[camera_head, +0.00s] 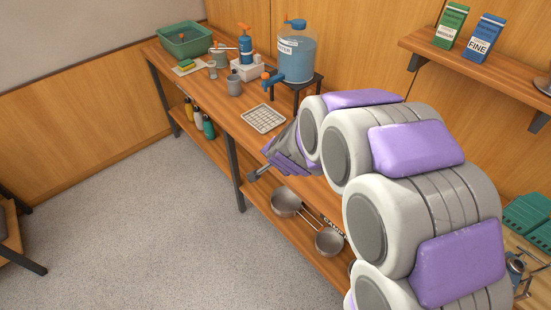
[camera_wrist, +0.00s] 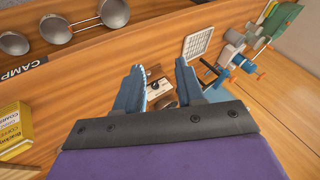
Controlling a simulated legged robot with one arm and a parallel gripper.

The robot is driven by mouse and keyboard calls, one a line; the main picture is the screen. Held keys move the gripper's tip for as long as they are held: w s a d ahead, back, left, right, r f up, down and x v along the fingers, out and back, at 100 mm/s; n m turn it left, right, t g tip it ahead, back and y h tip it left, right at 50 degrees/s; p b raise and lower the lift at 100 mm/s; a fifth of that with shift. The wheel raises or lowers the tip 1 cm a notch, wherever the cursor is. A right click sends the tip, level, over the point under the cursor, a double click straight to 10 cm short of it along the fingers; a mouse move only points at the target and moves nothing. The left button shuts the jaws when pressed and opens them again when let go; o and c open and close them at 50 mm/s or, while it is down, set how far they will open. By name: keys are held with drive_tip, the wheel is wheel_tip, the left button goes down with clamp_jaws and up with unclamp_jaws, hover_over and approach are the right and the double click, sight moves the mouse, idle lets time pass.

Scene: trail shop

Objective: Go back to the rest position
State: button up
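My gripper (camera_head: 256,174) reaches out over the front edge of the long wooden counter (camera_head: 222,98), beside the slotted drying rack (camera_head: 264,119). In the wrist view my gripper (camera_wrist: 160,72) has its two blue fingers apart. I see nothing clamped between them. A small pale box-like item (camera_wrist: 158,88) shows in the gap, seemingly beyond the fingertips. Part of my gripper is hidden by my arm in the head view.
Metal pans (camera_head: 285,202) are on the lower shelf. A wall shelf (camera_head: 480,68) holds two bags at right. The grey floor (camera_head: 130,190) is clear.

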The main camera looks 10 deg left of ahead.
drive_tip(key=shift+s+r, duration=0.1)
drive_tip(key=s+d+r+n+g+h+b, duration=0.1)
drive_tip(key=s+d, duration=0.5)
drive_tip(key=s, duration=0.6)
drive_tip(key=s+d+r+n+g+h+b, duration=0.1)
drive_tip(key=s+d+g, duration=0.4)
drive_tip(key=s, duration=0.8)
drive_tip(key=s+d+r+n+g+b, duration=0.1)
drive_tip(key=s+d+r+n+g, duration=0.2)
drive_tip(key=s+d, duration=0.6)
drive_tip(key=s+n, duration=0.2)
drive_tip(key=s, duration=0.1)
drive_tip(key=shift+s+h+b, duration=0.15)
drive_tip(key=shift+h+b, duration=0.15)
drive_tip(key=shift+h, duration=0.1)
